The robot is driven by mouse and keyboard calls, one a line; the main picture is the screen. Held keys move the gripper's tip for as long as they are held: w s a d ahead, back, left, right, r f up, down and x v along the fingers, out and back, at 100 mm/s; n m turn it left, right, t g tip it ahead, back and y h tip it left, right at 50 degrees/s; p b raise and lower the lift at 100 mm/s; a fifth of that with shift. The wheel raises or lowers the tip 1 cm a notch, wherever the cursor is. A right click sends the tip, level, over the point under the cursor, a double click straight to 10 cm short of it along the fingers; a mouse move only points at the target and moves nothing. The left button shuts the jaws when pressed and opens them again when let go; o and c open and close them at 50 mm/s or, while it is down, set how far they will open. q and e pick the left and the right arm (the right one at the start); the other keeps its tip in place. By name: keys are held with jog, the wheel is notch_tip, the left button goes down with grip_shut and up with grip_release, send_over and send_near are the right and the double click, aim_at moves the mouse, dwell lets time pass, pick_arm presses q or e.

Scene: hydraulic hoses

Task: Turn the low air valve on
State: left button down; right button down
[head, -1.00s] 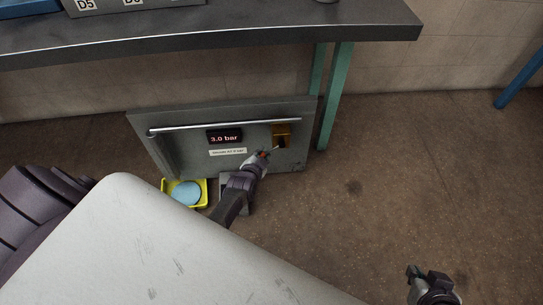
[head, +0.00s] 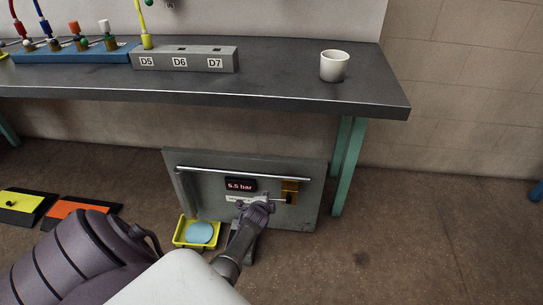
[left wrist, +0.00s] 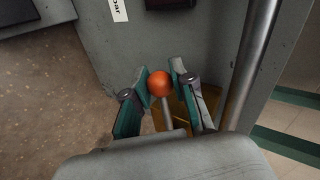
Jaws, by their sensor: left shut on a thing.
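The low grey panel (head: 309,212) stands on the floor under the bench, with a brass valve block (head: 290,188) on its right side. A thin lever (head: 281,201) runs left from the block, roughly level. My left gripper (head: 268,205) is at the lever's end; its fingers hide the knob in the head view. In the left wrist view an orange-red ball knob (left wrist: 160,84) sits between the two fingers, which are shut on it. The panel's display (head: 240,185) reads 5.5 bar. My right gripper is not in view.
A metal rail (head: 243,172) crosses the panel above the display. A yellow tray (head: 180,243) with a blue disc (head: 200,232) lies at the panel's lower left. The bench (head: 290,85) overhangs it, with a green leg (head: 346,168) to the right. A white cup (head: 334,66) stands on top.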

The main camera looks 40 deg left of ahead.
pick_arm(q)
jog(key=shift+r+m, duration=0.3)
dwell(0.4)
jog(key=c, duration=0.9)
grip_release()
jog(key=shift+c, duration=0.2)
jog(key=shift+r, duration=0.1)
jog(key=shift+s+d+r, duration=0.25)
jog(key=shift+s+r, duration=0.05)
jog(key=shift+s, duration=0.2)
jog(key=v, duration=1)
jog(key=shift+d, duration=0.4)
jog(key=shift+s+r, duration=0.1)
jog(key=shift+r, duration=0.05)
